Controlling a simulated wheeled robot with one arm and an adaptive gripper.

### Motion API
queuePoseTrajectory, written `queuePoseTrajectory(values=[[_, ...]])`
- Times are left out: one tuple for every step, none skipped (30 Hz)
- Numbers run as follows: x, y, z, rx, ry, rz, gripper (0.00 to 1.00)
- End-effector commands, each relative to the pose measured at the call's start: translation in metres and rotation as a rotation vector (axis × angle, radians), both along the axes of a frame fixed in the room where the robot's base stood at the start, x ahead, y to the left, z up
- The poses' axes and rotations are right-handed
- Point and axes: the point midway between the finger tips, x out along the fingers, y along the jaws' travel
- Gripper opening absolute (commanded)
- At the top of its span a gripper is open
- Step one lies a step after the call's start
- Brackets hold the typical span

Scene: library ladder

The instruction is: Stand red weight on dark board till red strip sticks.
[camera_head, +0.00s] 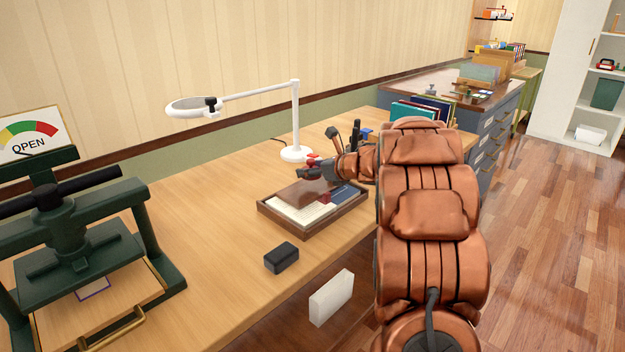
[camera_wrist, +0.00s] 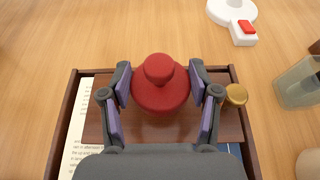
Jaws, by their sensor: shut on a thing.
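The red weight (camera_wrist: 160,85), round with a knob on top, sits between the fingers of my gripper (camera_wrist: 160,92) in the wrist view. My gripper is shut on it, and the weight looks upright. It is over a brown board (camera_wrist: 96,122) in a wooden tray (camera_wrist: 61,135); I cannot tell whether it touches the board. In the head view my gripper (camera_head: 316,170) is over the back of the tray (camera_head: 312,233), with a bit of the red weight (camera_head: 313,159) showing. No red strip can be made out.
White printed sheets (camera_head: 302,211) lie in the tray. A brass knob (camera_wrist: 236,95) is right of the weight. A lamp (camera_head: 296,153) stands behind the tray. A black block (camera_head: 281,257) lies in front, and a green press (camera_head: 75,240) stands at left. The bench between is clear.

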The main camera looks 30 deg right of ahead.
Motion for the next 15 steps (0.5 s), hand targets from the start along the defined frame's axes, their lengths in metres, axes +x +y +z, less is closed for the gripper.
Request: queuePoseTrajectory(values=[[-0.001, 0.000, -0.011, 0.005, 0.003, -0.001, 0.07], [-0.001, 0.000, -0.015, 0.005, 0.003, -0.001, 0.07], [-0.001, -0.001, -0.021, 0.007, 0.004, -0.003, 0.07], [-0.001, -0.001, -0.024, 0.005, 0.004, -0.004, 0.07], [-0.001, -0.001, -0.027, 0.005, 0.004, -0.004, 0.07], [-0.001, 0.000, -0.030, 0.004, 0.004, -0.002, 0.07], [-0.001, 0.000, -0.032, 0.004, 0.004, -0.002, 0.07], [-0.001, 0.000, -0.033, 0.004, 0.004, -0.002, 0.07], [-0.001, -0.001, -0.034, 0.003, 0.004, -0.002, 0.07], [-0.002, -0.001, -0.034, 0.003, 0.003, -0.002, 0.07], [-0.002, -0.001, -0.034, 0.002, 0.002, -0.002, 0.07], [-0.002, -0.001, -0.034, 0.002, 0.002, -0.002, 0.07], [-0.002, -0.001, -0.033, 0.002, 0.002, -0.002, 0.07], [-0.002, -0.001, -0.033, 0.001, 0.002, -0.002, 0.07], [-0.002, -0.001, -0.033, 0.001, 0.002, -0.002, 0.07]])
